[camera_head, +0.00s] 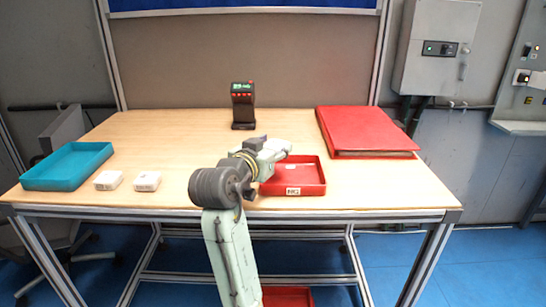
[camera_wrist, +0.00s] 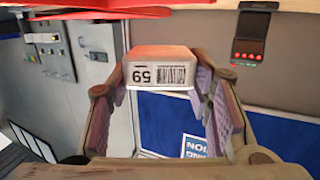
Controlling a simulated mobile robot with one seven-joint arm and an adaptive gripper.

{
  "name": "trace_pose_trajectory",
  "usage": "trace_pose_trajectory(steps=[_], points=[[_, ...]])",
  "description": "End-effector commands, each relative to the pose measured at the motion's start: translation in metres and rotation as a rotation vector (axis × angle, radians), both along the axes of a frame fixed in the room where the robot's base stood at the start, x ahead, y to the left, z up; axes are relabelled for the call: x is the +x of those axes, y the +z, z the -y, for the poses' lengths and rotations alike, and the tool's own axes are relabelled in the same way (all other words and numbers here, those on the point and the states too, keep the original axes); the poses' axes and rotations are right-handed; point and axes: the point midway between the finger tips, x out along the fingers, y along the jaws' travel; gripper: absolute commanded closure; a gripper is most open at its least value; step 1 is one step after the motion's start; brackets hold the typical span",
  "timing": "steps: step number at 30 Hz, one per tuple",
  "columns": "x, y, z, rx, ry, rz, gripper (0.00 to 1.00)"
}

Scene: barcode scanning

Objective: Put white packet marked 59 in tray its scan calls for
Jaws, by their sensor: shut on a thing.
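The white packet marked 59 (camera_wrist: 160,72) is between the two fingers of my gripper (camera_wrist: 157,85) in the wrist view. Its label with the barcode and the 59 faces the wrist camera, upside down in the picture. In the head view my gripper (camera_head: 277,150) is over the back left of the red tray marked NG (camera_head: 293,191); I cannot make out the packet there. A teal tray (camera_head: 67,182) is at the table's left. The scanner (camera_head: 243,105) stands at the back middle, its screen lit green; it also shows in the wrist view (camera_wrist: 250,38).
Two other white packets (camera_head: 108,180) (camera_head: 147,181) lie right of the teal tray. A big red folder-like slab (camera_head: 365,130) lies at the back right. The table (camera_head: 180,135) is clear between the packets and the scanner. Another red tray (camera_head: 287,297) shows below the table.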

Motion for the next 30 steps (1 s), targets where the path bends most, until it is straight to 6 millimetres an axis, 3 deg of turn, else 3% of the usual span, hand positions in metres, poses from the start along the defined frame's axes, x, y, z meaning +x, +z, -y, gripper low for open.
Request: trace_pose_trajectory(steps=[9,25,26,30], points=[[0.000,-0.033,0.000,-0.003,-0.001,-0.001,0.87],[0.000,-0.043,0.000,-0.002,0.000,0.000,0.87],[0.000,-0.042,0.000,-0.002,-0.001,-0.001,0.53],[0.000,-0.042,0.000,-0.002,0.000,-0.001,0.43]])
